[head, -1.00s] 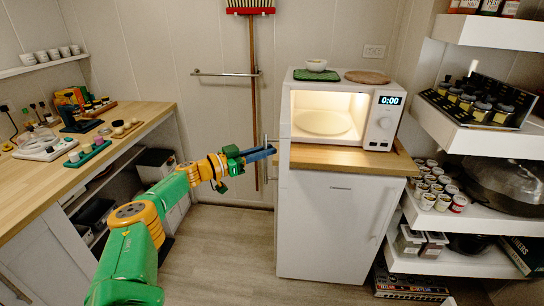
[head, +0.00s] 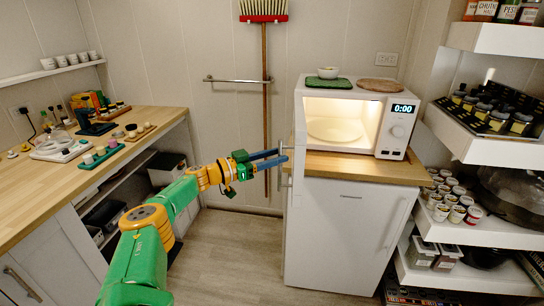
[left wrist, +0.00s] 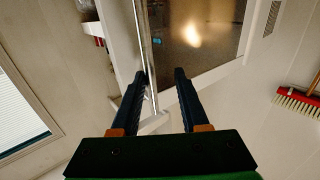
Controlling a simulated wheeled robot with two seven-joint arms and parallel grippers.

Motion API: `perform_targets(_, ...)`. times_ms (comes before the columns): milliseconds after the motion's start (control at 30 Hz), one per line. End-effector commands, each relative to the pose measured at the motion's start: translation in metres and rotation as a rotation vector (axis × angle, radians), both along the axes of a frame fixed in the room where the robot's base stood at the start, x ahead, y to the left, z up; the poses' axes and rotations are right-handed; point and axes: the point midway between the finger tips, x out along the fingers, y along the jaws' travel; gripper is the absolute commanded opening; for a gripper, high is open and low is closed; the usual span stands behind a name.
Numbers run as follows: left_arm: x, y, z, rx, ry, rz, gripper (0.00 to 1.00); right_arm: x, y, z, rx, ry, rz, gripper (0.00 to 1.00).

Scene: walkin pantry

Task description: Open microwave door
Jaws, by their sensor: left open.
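The white microwave (head: 393,130) stands on the wooden top of a white cabinet, its lit cavity (head: 335,120) uncovered. Its door (head: 298,125) is swung wide open at the left side and shows nearly edge-on. In the left wrist view the door's dark window (left wrist: 205,35) and its long metal handle (left wrist: 144,45) show. My left gripper (head: 284,156) is open beside the door. The handle's lower end lies between the two fingers (left wrist: 160,92), close to one finger; I cannot tell whether they touch. My right gripper is out of view.
A broom (head: 264,95) and a wall rail (head: 225,80) are behind my arm. A wooden counter (head: 40,190) lies left, shelves with jars (head: 485,152) right. The floor (head: 240,250) between is clear.

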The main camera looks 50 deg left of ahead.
Motion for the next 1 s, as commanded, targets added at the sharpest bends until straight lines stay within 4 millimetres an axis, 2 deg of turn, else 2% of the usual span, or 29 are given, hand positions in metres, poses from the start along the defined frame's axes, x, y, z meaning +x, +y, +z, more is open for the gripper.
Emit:
perform_targets(167, -0.014, 0.005, -0.004, 0.002, 0.005, 0.002, 0.45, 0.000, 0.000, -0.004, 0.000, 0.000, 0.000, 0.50)
perform_targets(533, -0.060, 0.017, -0.004, 0.003, 0.007, -0.002, 0.45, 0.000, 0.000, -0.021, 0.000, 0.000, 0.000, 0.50)
perform_targets(700, -0.067, 0.019, -0.001, 0.001, 0.001, 0.000, 0.45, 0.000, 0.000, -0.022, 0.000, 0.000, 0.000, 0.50)
perform_targets(1000, -0.067, 0.019, 0.000, 0.000, -0.001, 0.001, 0.45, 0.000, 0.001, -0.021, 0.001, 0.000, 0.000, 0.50)
